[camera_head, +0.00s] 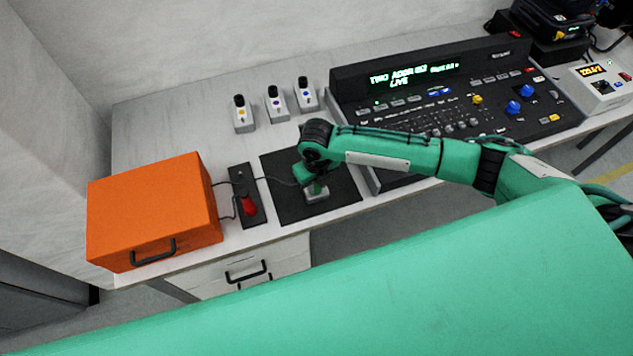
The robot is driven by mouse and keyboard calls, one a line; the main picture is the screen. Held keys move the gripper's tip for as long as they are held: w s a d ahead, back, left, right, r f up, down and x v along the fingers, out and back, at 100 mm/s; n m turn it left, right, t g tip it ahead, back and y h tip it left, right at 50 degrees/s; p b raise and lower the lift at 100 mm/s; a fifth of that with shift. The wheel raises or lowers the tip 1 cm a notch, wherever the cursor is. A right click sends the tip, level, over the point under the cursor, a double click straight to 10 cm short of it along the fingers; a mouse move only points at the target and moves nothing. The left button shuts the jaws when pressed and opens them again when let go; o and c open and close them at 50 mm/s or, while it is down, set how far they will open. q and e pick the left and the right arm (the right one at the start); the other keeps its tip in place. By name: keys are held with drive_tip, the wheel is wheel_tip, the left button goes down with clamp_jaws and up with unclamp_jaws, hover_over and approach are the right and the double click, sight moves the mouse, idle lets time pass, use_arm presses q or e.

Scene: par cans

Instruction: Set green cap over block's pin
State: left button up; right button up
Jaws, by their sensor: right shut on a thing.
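My right gripper (312,184) points down over the black mat (283,204), just above a small light-grey block (318,197). It is shut on what looks like the green cap (317,187), a small dark green piece at the top of the block. The gripper and wrist hide most of the cap, and the block's pin cannot be seen. I cannot tell whether the cap touches the block. My left gripper is not in view.
Three small grey units with black tops (274,105) stand behind. A large black console (450,95) fills the right.

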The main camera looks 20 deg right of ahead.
drive_tip(key=shift+f, duration=0.3)
drive_tip(key=o, duration=1)
drive_tip(key=shift+o, duration=0.2)
wheel_tip(320, 180, up, 14)
drive_tip(key=b, duration=0.2)
drive_tip(key=shift+b, duration=0.35)
drive_tip(key=shift+s+f, duration=0.1)
drive_tip(key=shift+f, duration=0.05)
